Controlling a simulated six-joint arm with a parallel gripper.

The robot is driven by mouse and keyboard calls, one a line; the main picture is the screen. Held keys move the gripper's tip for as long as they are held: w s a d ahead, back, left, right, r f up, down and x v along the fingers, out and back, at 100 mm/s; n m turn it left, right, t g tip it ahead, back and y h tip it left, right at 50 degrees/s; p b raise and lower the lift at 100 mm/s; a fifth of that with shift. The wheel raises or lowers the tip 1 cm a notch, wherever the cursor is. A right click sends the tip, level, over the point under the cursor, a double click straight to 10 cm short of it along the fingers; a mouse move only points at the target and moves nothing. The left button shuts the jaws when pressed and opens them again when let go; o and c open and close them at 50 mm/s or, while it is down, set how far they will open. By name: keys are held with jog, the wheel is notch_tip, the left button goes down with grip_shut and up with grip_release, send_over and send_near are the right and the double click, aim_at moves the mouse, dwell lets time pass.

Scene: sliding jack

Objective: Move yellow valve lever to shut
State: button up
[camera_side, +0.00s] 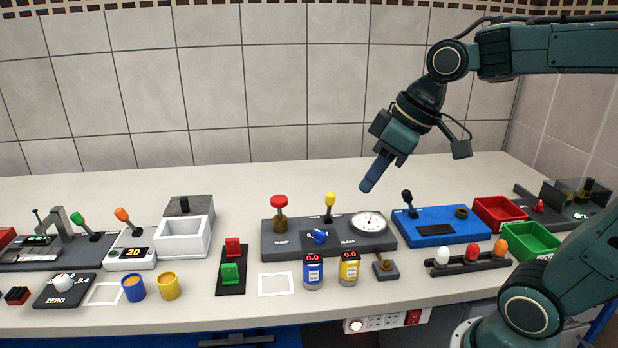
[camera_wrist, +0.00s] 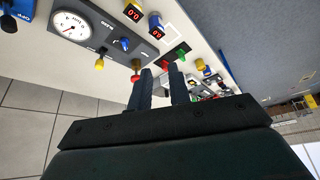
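The yellow valve lever (camera_side: 330,200) stands upright on a dark stem on the grey panel (camera_side: 273,242), between the red-topped pump handle (camera_side: 279,202) and the round gauge (camera_side: 368,222). In the wrist view the yellow lever (camera_wrist: 100,64) is left of the fingers, near the gauge (camera_wrist: 70,24). My gripper (camera_side: 368,187) hangs in the air above the panel, up and to the right of the lever, touching nothing. In the wrist view its two fingers (camera_wrist: 162,88) are apart with nothing between them.
A blue knob (camera_side: 320,237) sits on the panel in front of the lever. A blue (camera_side: 313,271) and a yellow (camera_side: 349,267) display can stand before it. A blue box with a black lever (camera_side: 407,197) is to the right. The counter behind the panel is clear.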

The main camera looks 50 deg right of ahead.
jog(key=shift+w+d, duration=0.15)
jog(key=shift+w, duration=0.1)
grip_shut()
send_over(329, 207)
jog(key=w, duration=0.2)
notch_tip(329, 207, down, 7)
jog(key=shift+d+f+n+g, duration=0.15)
jog(key=shift+d+n+g, duration=0.15)
jog(key=shift+d+n, duration=0.1)
jog(key=x, duration=1)
jog(key=shift+s+a, duration=0.15)
jog(key=shift+a, duration=0.1)
jog(key=shift+s+d+f, duration=0.1)
jog(key=shift+s+d, duration=0.2)
jog(key=shift+s, duration=0.6)
jog(key=shift+s+d, duration=0.3)
jog(key=shift+s, duration=0.6)
